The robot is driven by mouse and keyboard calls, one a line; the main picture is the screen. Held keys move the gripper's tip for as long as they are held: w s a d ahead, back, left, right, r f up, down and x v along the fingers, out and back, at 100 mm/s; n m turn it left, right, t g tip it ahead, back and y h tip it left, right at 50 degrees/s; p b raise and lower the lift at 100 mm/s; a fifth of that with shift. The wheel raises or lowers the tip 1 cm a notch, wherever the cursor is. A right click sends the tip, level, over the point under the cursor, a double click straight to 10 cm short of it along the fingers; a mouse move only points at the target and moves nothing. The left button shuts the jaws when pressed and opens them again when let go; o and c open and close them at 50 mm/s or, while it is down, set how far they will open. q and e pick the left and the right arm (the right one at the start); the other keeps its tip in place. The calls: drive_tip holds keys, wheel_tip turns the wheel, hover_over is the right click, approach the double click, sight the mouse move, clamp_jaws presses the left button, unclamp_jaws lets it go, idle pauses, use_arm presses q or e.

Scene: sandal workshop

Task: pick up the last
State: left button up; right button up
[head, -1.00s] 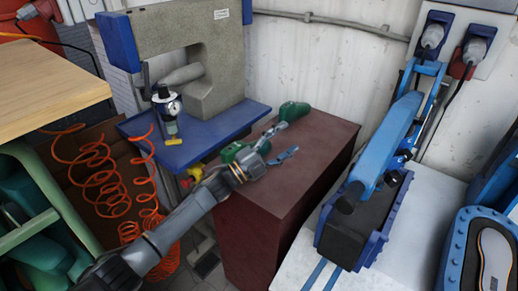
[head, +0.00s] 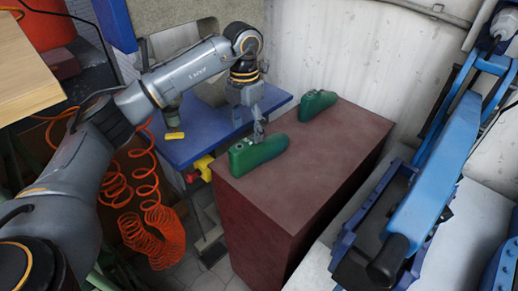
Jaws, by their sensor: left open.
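Two green shoe lasts stand on the dark red cabinet (head: 300,175) in the head view. The nearer last (head: 262,152) is at the cabinet's front left edge. The farther last (head: 317,105) is near the back edge. My left gripper (head: 258,138) points down at the nearer last, with its fingertips right at the last's top. It is open; whether the fingers touch the last or straddle it I cannot tell. My right gripper is not in view.
A blue machine table (head: 205,140) with a grey machine stands behind and left of the cabinet. A blue press (head: 435,165) stands at the right. Orange coiled hoses (head: 150,235) hang at the lower left. The cabinet top right of the lasts is clear.

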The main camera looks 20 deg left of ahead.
sight(248, 141)
use_arm(q)
wheel_tip(248, 141, down, 6)
drive_tip(key=shift+r+p, duration=0.2)
drive_tip(key=shift+p, duration=0.1)
drive_tip(key=shift+d+f, duration=0.1)
drive_tip(key=shift+f, duration=0.45)
wheel_tip(248, 141, down, 4)
drive_tip(key=shift+f+p, duration=0.2)
drive_tip(key=shift+p, duration=0.5)
drive_tip(key=shift+c, duration=0.2)
drive_tip(key=c, duration=1.1)
drive_tip(key=shift+w, duration=0.1)
drive_tip(key=shift+c, duration=0.4)
drive_tip(key=shift+r, duration=0.1)
